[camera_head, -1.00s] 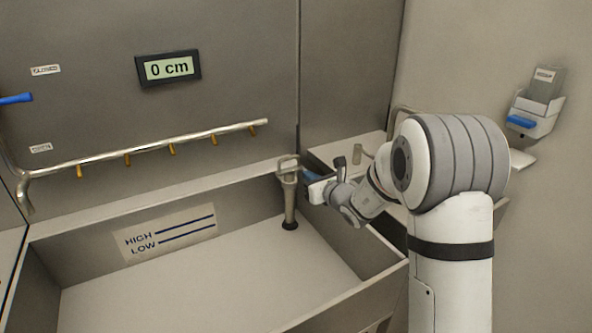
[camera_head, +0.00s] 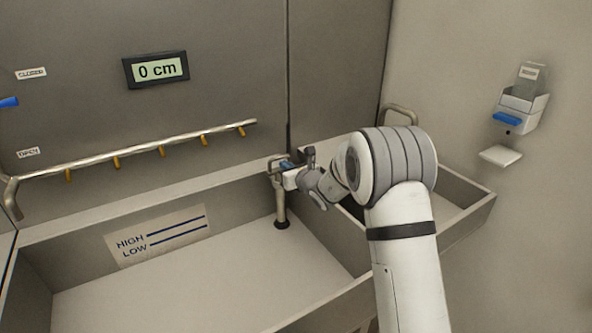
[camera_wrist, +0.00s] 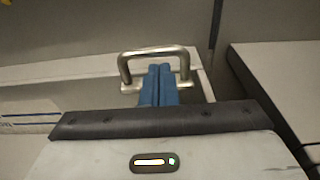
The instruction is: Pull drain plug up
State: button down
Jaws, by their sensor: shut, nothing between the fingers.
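The drain plug (camera_head: 281,206) is an upright grey tube with a metal loop handle (camera_head: 276,160) on top. Its dark foot rests on the basin floor near the back right corner. My gripper (camera_head: 286,165) is at the handle, just to its right in the head view. In the wrist view the blue fingers (camera_wrist: 160,72) are shut together with nothing between them. Their tips lie within the outline of the loop handle (camera_wrist: 153,51), below its top bar, and cover part of its lower bar. I cannot tell whether they pass through the loop or touch it.
The basin (camera_head: 190,285) looks empty, with a HIGH/LOW label (camera_head: 158,236) on its back wall. A display (camera_head: 156,69) reads 0 cm. A pipe with several nozzles (camera_head: 150,147) runs above. A second basin (camera_head: 470,205) lies right, and a holder (camera_head: 520,108) hangs on the right wall.

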jog(key=shift+w+a+f, duration=0.1)
jog(key=shift+w+a, duration=0.3)
jog(key=shift+w, duration=0.1)
notch_tip(320, 180, up, 5)
jog(key=shift+f+p, duration=0.1)
jog(key=shift+p, duration=0.3)
jog(key=shift+d, duration=0.1)
